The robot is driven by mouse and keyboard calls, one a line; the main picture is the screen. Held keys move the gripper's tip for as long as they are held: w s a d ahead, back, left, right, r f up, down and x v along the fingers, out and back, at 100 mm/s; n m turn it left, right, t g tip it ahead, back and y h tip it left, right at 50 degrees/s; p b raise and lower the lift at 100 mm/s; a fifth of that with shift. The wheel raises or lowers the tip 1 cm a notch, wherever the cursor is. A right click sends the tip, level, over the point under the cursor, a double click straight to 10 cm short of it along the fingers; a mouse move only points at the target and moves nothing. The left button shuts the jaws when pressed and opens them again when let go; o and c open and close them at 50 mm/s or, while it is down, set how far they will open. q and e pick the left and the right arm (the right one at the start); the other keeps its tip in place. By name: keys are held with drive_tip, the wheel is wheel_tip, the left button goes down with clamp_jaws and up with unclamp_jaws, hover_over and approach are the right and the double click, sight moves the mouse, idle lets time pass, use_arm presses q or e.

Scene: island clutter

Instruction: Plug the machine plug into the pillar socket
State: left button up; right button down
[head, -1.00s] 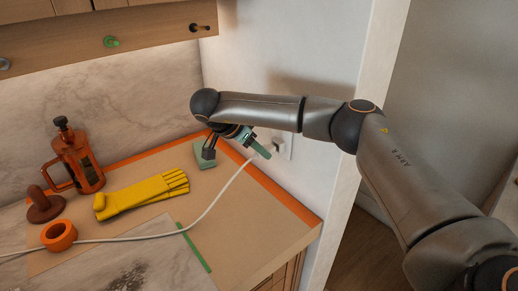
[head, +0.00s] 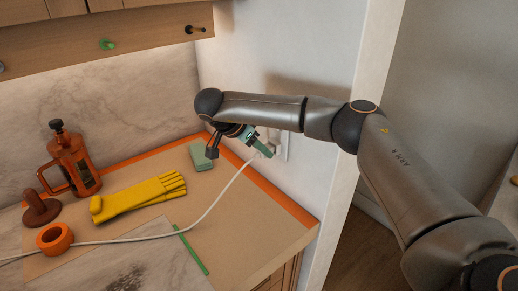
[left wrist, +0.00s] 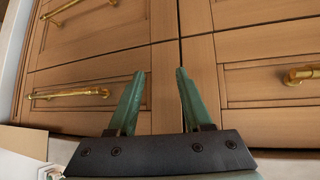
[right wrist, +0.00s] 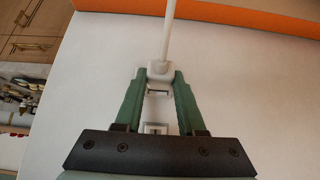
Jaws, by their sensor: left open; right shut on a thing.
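The white machine plug (right wrist: 160,72) is between the green fingertips of my right gripper (right wrist: 158,82) in the right wrist view, its cable running up from it. In the head view my right gripper (head: 265,150) is right beside the wall with the white pillar socket (head: 284,146), and it largely hides the plug. A small socket-like fitting (right wrist: 154,128) shows between the fingers in the right wrist view. I cannot tell whether plug and socket touch. My left gripper (left wrist: 153,98) is open and empty in front of wooden drawers in the left wrist view.
The white cable (head: 205,212) crosses the counter to the left edge. A green sponge (head: 201,155), yellow gloves (head: 138,197), orange tape roll (head: 55,238), brown plunger-like object (head: 40,208) and orange press pot (head: 72,165) lie or stand there.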

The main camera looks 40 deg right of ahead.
drive_tip(key=shift+d, duration=0.2)
drive_tip(key=shift+c, duration=2.1)
unclamp_jaws()
drive_tip(key=b+v, duration=0.1)
drive_tip(key=v, duration=1.1)
drive_tip(key=shift+a+r, duration=0.2)
drive_tip(key=shift+r, duration=0.05)
